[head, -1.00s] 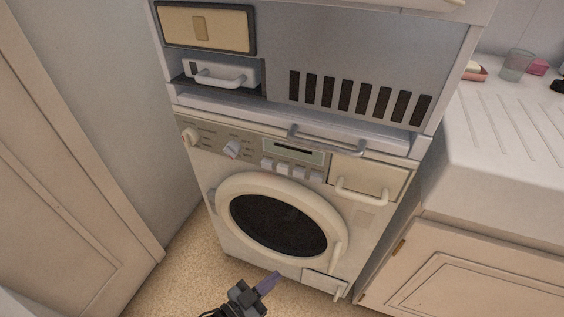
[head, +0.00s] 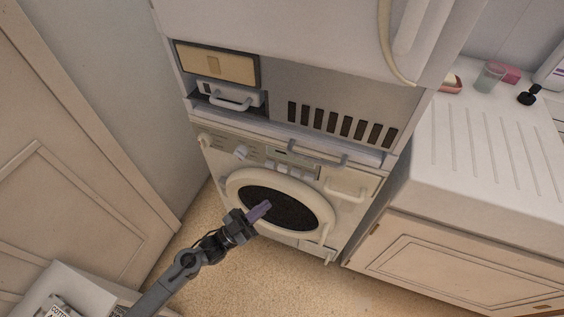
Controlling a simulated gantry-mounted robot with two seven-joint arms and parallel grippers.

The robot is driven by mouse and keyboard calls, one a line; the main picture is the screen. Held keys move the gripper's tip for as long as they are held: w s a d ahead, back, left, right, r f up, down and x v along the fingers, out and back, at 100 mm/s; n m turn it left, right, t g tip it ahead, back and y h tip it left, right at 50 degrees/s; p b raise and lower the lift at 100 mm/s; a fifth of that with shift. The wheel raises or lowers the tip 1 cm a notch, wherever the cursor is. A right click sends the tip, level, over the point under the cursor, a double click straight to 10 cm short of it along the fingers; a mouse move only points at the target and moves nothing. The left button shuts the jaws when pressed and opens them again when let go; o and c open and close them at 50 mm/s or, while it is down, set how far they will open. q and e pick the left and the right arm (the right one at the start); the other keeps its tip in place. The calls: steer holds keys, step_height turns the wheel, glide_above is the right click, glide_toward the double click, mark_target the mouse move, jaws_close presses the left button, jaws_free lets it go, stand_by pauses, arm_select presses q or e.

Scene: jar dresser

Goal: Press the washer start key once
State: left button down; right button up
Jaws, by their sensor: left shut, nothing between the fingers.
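The washer (head: 232,166) stands ahead under a stacked upper unit, with its round door (head: 238,189) closed. Its control panel has two knobs (head: 241,152) at the left and a row of several pale keys (head: 282,167) under a small display. I cannot tell which key is the start key. My left gripper (head: 264,207) shows as shut and empty, its purple fingers in front of the dark door glass in the picture, below the keys and apart from them. My right gripper is out of view.
A grey bar handle (head: 317,153) juts out above the keys. A white drainer counter (head: 455,160) with a cup (head: 488,77) stands at the right. A pale wooden door (head: 70,190) is at the left. A low white box (head: 62,290) sits at the lower left.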

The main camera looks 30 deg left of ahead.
arm_select(q)
steer(key=shift+w+r, duration=0.1)
steer(key=shift+r, duration=0.2)
steer(key=shift+w, duration=0.1)
steer(key=b, duration=0.5)
glide_toward(283, 169)
steer(key=w+d+r, duration=0.1)
steer(key=d+r, duration=0.1)
steer(key=w+d+r, duration=0.1)
steer(key=d, duration=0.1)
steer(key=shift+w, duration=0.5)
stand_by(0.9)
